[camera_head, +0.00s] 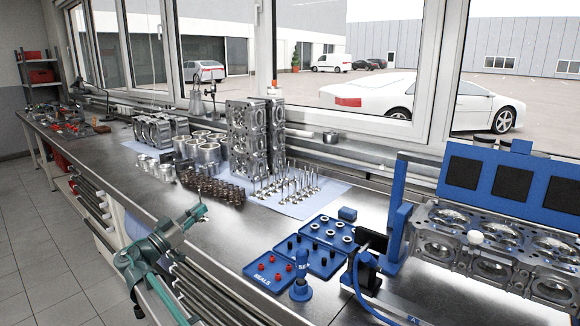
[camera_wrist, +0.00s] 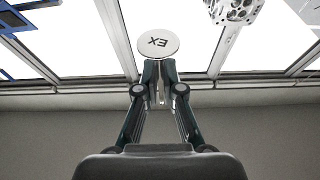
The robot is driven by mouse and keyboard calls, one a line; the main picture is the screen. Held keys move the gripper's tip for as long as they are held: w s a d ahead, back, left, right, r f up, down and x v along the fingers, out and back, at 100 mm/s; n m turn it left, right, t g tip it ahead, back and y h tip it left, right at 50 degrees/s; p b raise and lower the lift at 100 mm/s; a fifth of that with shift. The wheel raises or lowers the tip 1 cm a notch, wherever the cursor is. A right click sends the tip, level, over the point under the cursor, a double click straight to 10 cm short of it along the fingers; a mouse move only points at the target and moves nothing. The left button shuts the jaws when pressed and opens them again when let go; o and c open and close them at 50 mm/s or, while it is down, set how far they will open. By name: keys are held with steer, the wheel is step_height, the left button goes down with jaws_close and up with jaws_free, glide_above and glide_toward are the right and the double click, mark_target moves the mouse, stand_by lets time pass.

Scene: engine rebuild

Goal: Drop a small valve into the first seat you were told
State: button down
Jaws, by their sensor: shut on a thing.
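My gripper (camera_head: 197,213) hangs over the front of the bench at the lower left in the head view. In the wrist view my gripper (camera_wrist: 160,88) is shut on a valve, whose round pale head (camera_wrist: 158,43) carries the letters EX. The stem is mostly hidden between the fingers. Several other valves (camera_head: 287,186) stand upright near the bench middle. The cylinder head (camera_head: 448,247) with its round seats lies in a blue fixture (camera_head: 400,235) at the right, well apart from my gripper. A small white ball-like thing (camera_head: 475,238) shows over it.
Blue trays (camera_head: 265,281) with small red, black and ringed parts lie left of the fixture, beside a blue upright tool (camera_head: 301,284). Springs (camera_head: 212,187) and upright metal blocks (camera_head: 247,140) stand farther back. The bench (camera_head: 215,232) between my gripper and the trays is clear.

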steer(key=shift+s+a+r, duration=0.1)
steer(key=s+a+r+b, duration=0.1)
steer(key=s+a+r, duration=0.5)
steer(key=s+r, duration=0.1)
steer(key=shift+s+r, duration=0.3)
steer(key=shift+r, duration=0.6)
steer(key=shift+f+b, duration=0.15)
steer(key=shift+b, duration=0.5)
